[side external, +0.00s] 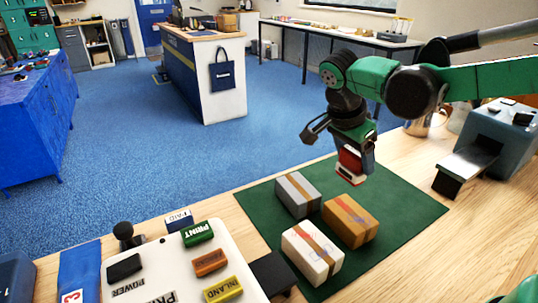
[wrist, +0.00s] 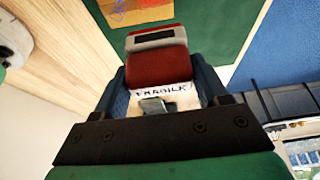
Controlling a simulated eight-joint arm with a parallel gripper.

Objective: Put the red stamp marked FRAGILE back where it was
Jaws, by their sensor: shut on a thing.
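My gripper (side external: 353,155) is shut on the red FRAGILE stamp (side external: 349,166). It holds the stamp in the air above the far right part of the green mat (side external: 402,205). In the wrist view the red stamp (wrist: 157,68) sits between my two dark fingers, with its white FRAGILE label (wrist: 163,92) facing the camera. A white pad-like panel (side external: 185,262) at the front left carries a green PRINT block (side external: 197,233), an orange block (side external: 211,263) and a yellow INLAND block (side external: 223,290). A white-and-blue PAID piece (side external: 179,220) is at its far edge.
Grey (side external: 298,195), brown (side external: 350,220) and white (side external: 312,254) cartons stand on the mat below my gripper. A dark flat pad (side external: 273,274) lies between the panel and the mat.

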